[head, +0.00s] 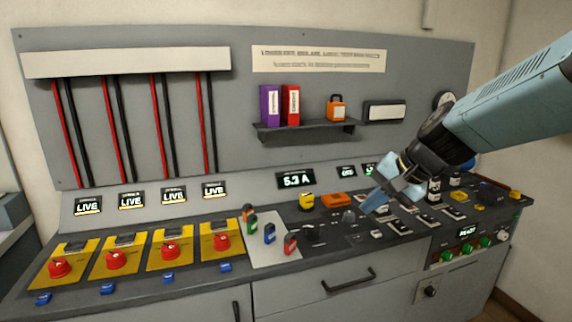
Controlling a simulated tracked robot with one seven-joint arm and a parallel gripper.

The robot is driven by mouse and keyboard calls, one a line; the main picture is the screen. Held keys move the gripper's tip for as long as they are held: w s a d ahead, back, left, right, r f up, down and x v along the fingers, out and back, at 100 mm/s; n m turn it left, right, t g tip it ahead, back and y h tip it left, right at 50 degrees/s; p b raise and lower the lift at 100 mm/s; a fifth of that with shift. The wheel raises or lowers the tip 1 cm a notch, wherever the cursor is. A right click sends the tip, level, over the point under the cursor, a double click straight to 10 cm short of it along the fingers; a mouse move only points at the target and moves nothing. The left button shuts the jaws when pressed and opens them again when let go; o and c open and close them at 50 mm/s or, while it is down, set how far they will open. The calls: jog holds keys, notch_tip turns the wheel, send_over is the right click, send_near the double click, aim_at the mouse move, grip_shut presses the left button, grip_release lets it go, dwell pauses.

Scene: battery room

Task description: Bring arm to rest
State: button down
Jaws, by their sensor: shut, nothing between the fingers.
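My arm reaches in from the right edge of the head view. My gripper (371,204) is shut and empty, pointing down and to the left. It hangs over the right-middle part of the bench top (330,258). Its fingertips hide part of the small items on the counter behind them. I cannot tell whether the tips touch anything.
Yellow switch boxes with red knobs (116,259) line the left of the bench. Small coloured padlocks (269,233) stand on a pale plate in the middle. An orange item (338,199) lies near the gripper. A shelf (305,133) holds purple and red binders.

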jog(key=s+d+r+n+h, duration=0.1)
jog(key=s+d+n+h, duration=0.1)
jog(key=s, duration=0.4)
jog(key=s+d+r+n+t+h, duration=0.1)
jog(key=s+d+r+n+h, duration=0.1)
jog(key=s, duration=0.4)
jog(key=shift+d+n+h, duration=0.7)
jog(key=shift+n+h, duration=0.1)
jog(key=shift+n, duration=0.1)
